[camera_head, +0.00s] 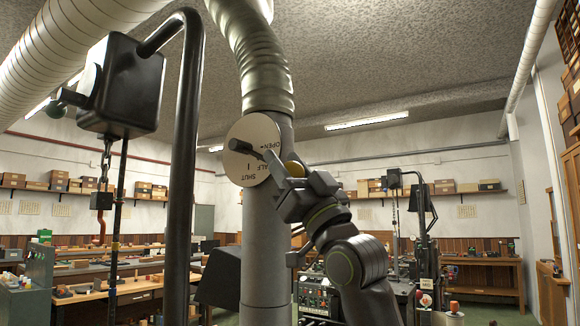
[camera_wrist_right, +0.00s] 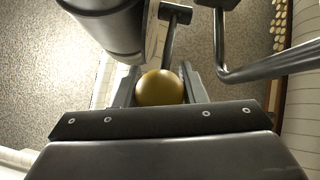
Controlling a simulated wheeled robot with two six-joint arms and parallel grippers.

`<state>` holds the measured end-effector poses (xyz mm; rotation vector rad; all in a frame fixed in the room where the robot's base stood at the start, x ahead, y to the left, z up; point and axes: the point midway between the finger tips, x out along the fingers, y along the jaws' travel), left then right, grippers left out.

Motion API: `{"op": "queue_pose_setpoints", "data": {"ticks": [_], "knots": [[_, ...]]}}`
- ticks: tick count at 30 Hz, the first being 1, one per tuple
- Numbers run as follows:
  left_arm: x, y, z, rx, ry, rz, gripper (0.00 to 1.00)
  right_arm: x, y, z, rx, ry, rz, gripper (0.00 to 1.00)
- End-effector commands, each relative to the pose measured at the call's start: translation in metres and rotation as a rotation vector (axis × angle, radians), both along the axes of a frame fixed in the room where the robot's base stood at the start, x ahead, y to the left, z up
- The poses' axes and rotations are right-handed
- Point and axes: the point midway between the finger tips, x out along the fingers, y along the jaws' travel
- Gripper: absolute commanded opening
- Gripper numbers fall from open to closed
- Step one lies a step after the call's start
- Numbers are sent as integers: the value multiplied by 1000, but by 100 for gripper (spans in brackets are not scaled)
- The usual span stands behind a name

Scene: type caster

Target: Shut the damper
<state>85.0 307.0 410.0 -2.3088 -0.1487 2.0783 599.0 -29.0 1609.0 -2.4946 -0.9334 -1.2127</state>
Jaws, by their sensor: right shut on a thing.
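The damper's round pale plate (camera_head: 252,150) sits on the grey vertical duct (camera_head: 267,240) and is marked OPEN, HALF and SHUT. A dark lever (camera_head: 248,149) crosses the plate, slanting down to the right between the OPEN and HALF marks; SHUT is at the plate's lower edge. The lever's brass knob (camera_head: 294,169) is at its right end. My right gripper (camera_head: 289,177) is shut on this knob. In the right wrist view the brass knob (camera_wrist_right: 160,88) sits between the two fingers, with the dark lever (camera_wrist_right: 173,40) beyond it. My left gripper is not in view.
A thick dark bent pipe (camera_head: 186,160) and a black box (camera_head: 120,85) with a hanging rod stand left of the duct. Workbenches (camera_head: 120,290) line the room. Space immediately left of the plate looks open.

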Motion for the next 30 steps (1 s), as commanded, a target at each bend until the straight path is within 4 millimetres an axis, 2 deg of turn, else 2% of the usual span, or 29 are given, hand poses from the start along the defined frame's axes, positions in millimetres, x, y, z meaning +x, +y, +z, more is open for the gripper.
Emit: {"op": "queue_pose_setpoints", "data": {"ticks": [1,6,23,26,29,30], "knots": [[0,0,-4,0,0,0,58,2,2,-7,18,-8,2,0],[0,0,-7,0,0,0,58,4,4,-11,71,-48,1,0],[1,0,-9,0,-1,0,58,5,6,-14,104,-72,1,0],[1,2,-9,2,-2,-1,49,5,6,-14,103,-71,1,0],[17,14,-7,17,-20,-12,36,5,6,-14,104,-71,2,0],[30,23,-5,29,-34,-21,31,5,6,-14,104,-71,2,0]]}}
